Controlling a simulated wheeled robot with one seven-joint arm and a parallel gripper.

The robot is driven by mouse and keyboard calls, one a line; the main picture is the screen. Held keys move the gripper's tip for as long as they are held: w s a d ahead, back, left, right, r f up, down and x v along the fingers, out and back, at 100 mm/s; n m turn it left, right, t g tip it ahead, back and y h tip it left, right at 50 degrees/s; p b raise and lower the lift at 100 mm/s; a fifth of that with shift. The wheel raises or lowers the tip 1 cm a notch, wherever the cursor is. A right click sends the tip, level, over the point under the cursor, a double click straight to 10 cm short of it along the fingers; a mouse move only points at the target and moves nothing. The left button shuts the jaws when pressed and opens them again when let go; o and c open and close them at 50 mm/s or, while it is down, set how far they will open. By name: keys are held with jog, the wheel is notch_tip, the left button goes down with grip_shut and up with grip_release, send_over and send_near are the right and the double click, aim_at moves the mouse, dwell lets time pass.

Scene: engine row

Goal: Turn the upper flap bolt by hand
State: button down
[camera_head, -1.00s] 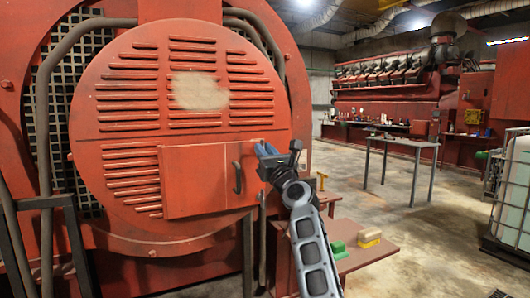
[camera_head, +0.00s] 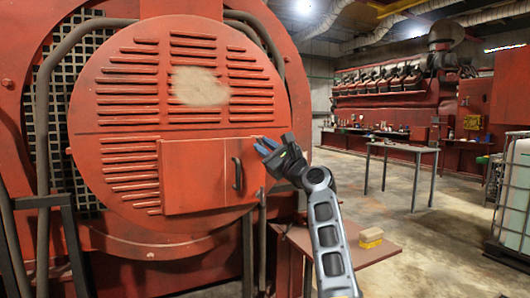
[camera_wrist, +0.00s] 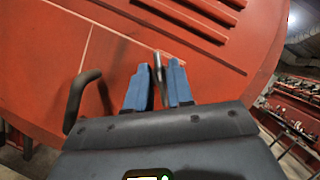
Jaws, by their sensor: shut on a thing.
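The red flap (camera_head: 195,180) is set in the round louvred engine cover, and its dark curved handle (camera_head: 237,175) is near its right edge. My gripper (camera_head: 267,147) is at the flap's upper right corner. In the wrist view, the blue fingers (camera_wrist: 158,72) are shut on the upper flap bolt (camera_wrist: 158,64), a thin grey piece standing between them. The flap handle also shows in the wrist view (camera_wrist: 80,98), left of the fingers. In the head view the bolt is too small and covered to make out.
A red bench (camera_head: 375,250) with a yellow block (camera_head: 370,238) stands below my arm. A grey table (camera_head: 402,148) and a caged white tank (camera_head: 512,190) stand to the right. The floor between is clear.

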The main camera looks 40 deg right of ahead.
jog(key=n+y, duration=0.1)
jog(key=n, duration=0.1)
jog(key=n+g+y, duration=0.1)
jog(key=n, duration=0.1)
jog(key=shift+r+n, duration=0.15)
jog(key=shift+n, duration=0.25)
jog(key=n+g+p, duration=0.1)
jog(key=n+p, duration=0.1)
jog(key=n, duration=0.2)
jog(key=shift+y, duration=0.4)
jog(key=n+g+p, duration=0.1)
jog(key=n, duration=0.2)
jog(key=shift+r+n+g+p, duration=0.1)
jog(key=shift+n+g+p, duration=0.2)
jog(key=shift+n+p, duration=0.1)
jog(key=n+g+p, duration=0.1)
jog(key=n+p, duration=0.1)
jog(key=n, duration=0.1)
jog(key=shift+n+g, duration=0.3)
jog(key=shift+n, duration=0.1)
jog(key=shift+n+g+h+p, duration=0.85)
jog(key=shift+n+h+p, duration=0.5)
jog(key=shift+n, duration=1.05)
jog(key=shift+n+g+h+p, duration=0.85)
jog(key=shift+n+h+p, duration=0.45)
jog(key=shift+n, duration=1.1)
jog(key=shift+f, duration=0.2)
